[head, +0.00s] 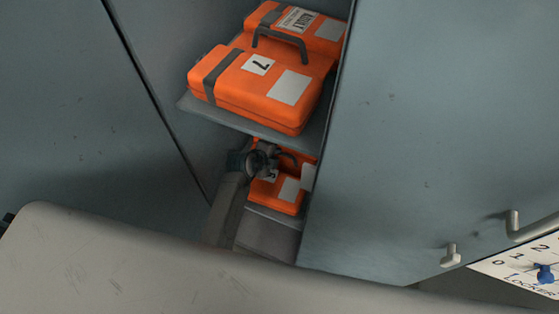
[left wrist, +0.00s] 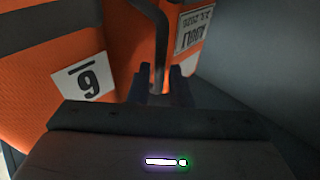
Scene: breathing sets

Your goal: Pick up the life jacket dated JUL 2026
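An orange life jacket pack (head: 275,190) sits on the locker's lower shelf, partly hidden by my left gripper (head: 268,158). In the left wrist view this pack (left wrist: 50,70) has a white number tag (left wrist: 80,76), apparently an upside-down underlined 9, and an upside-down label (left wrist: 192,30) that seems to read ADULT and a date ending in 2026; the month is too small to read surely. My left gripper's fingers (left wrist: 162,84) are close together on the dark handle (left wrist: 160,45). My right gripper is not in view.
Another orange pack (head: 262,85), tagged 7, lies on the upper shelf (head: 195,108) just above my left gripper. Locker walls stand close on both sides. A locker door (head: 440,130) is at the right, with a number board (head: 525,265) at lower right.

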